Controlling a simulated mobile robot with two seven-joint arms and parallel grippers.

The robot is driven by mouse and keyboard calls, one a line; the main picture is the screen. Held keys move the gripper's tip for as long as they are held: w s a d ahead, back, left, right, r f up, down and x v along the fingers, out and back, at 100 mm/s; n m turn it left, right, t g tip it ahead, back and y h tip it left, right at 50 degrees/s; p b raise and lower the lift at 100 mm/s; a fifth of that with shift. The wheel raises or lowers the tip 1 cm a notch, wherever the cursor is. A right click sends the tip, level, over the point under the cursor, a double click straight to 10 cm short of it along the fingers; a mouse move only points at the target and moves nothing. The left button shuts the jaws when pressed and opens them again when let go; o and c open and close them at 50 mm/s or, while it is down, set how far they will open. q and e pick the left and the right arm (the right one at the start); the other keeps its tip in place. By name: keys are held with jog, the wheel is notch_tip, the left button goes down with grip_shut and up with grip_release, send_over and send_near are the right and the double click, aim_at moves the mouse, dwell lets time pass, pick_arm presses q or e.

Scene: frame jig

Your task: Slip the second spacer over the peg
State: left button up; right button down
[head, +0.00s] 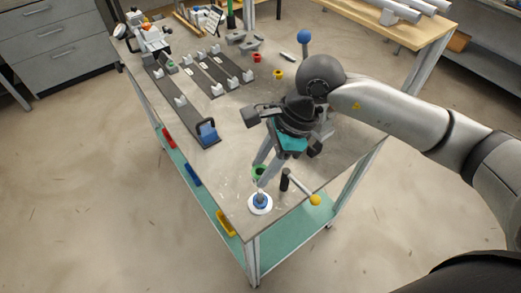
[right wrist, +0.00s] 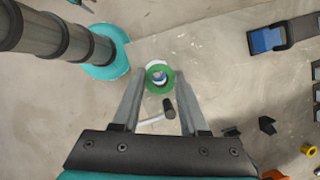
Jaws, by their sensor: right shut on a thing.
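My right gripper (head: 257,172) is shut on a green ring-shaped spacer (head: 259,173). In the right wrist view the green spacer (right wrist: 151,87) sits between the two fingertips (right wrist: 160,80). A round white base (head: 252,210) with a blue part (head: 261,201) on it stands at the near corner of the table. The held spacer appears above it. In the right wrist view white and blue show through the spacer's hole, so the two look roughly lined up. The peg itself is hard to make out. My left gripper is not in view.
A dark post with a yellow-knobbed lever (head: 315,199) stands close right of the white base. A red ring (head: 256,57) and a yellow ring (head: 278,74) lie farther back. Dark rails with grey supports and a blue block (head: 207,132) occupy the table's left side.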

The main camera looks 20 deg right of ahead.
aim_at(259, 192)
jog(key=shift+s+f+b, duration=0.1)
jog(key=shift+f+b, duration=0.2)
jog(key=shift+f, duration=0.25)
jog(key=shift+f+b, duration=0.7)
jog(key=shift+f, duration=0.55)
notch_tip(259, 192, down, 3)
jog(key=b, duration=0.3)
jog(key=shift+f+b, duration=0.2)
jog(key=shift+b, duration=0.1)
jog(key=shift+c, duration=1.8)
grip_release()
jog(key=v, duration=1.5)
jog(key=shift+r+p, duration=0.2)
jog(key=shift+p, duration=0.25)
jog(key=shift+f, duration=0.1)
